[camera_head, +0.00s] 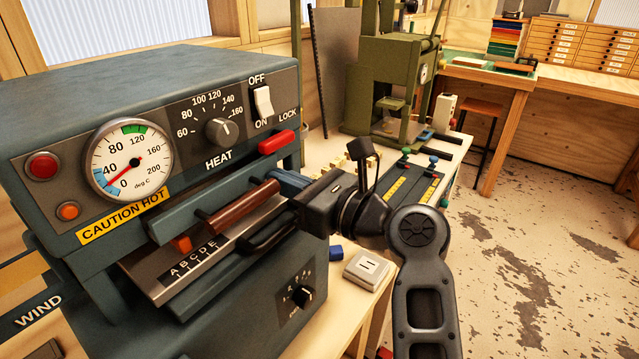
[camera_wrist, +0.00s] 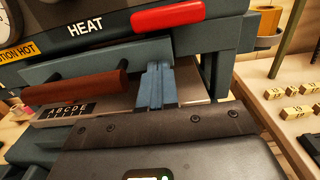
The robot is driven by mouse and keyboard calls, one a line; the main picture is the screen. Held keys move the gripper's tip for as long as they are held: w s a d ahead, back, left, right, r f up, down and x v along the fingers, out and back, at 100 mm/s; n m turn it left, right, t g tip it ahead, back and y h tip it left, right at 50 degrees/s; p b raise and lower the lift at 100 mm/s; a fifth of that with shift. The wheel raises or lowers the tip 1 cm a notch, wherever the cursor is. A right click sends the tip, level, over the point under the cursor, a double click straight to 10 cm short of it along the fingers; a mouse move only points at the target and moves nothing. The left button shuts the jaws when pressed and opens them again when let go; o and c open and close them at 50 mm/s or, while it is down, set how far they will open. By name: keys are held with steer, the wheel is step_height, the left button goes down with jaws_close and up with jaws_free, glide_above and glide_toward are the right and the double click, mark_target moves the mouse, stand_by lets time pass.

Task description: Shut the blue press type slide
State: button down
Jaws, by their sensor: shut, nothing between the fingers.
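The blue-grey press (camera_head: 60,90) fills the left of the head view. Its type slide (camera_head: 150,287), a metal plate with a black strip lettered A B C D E, sticks out at the front below the brown wooden handle (camera_head: 240,206). A black bar handle (camera_head: 270,236) is at the slide's front. The slide's lettered strip also shows in the wrist view (camera_wrist: 68,110). My gripper (camera_head: 282,176) is shut and empty, its blue fingers together. In the wrist view its fingers (camera_wrist: 157,70) point at the press front, right of the wooden handle. Whether they touch anything is unclear.
The red LOCK lever (camera_head: 277,142) is just above my fingers. A HEAT dial (camera_head: 221,132) and gauge (camera_head: 130,158) are on the press face. A small white switch box (camera_head: 369,270) lies on the bench at right. A green press (camera_head: 395,85) stands behind.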

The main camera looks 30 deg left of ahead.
steer(key=shift+a, duration=0.85)
steer(key=shift+a+r, duration=0.1)
steer(key=shift+a, duration=0.05)
steer(key=shift+r, duration=0.1)
